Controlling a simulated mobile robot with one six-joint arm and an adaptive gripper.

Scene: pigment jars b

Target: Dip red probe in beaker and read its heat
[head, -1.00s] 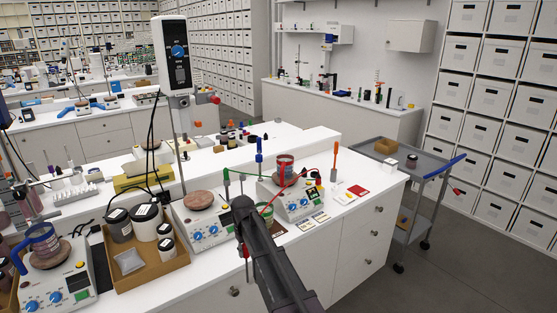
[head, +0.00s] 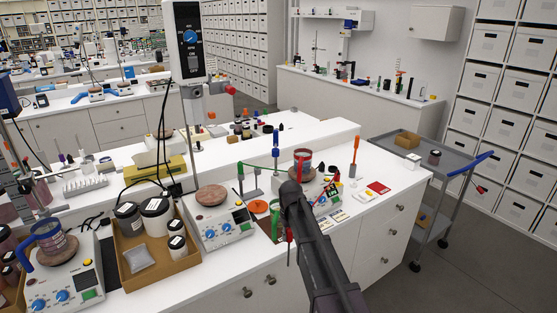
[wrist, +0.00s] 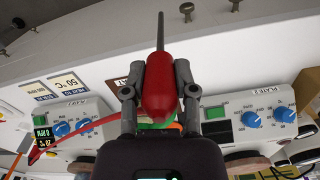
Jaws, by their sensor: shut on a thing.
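The red probe (wrist: 158,92) has a thick red handle and a thin grey rod. My gripper (wrist: 160,75) is shut on the handle in the wrist view. In the head view, my gripper (head: 288,210) is over the front bench, with the probe's red part (head: 289,236) hanging beneath it. The beaker (head: 302,160), with a red band, stands on the right hotplate, behind my gripper and apart from the probe. My arm hides part of that hotplate (head: 318,187). A small dark display (wrist: 42,136) shows in the wrist view; its reading is too small to tell.
A second hotplate (head: 222,226) with a brown round top stands left of my gripper. Blue (head: 276,150), green (head: 240,176) and orange (head: 355,162) upright tools stand near the beaker. A cardboard tray (head: 128,272) of jars is further left. A grey cart (head: 455,158) stands right.

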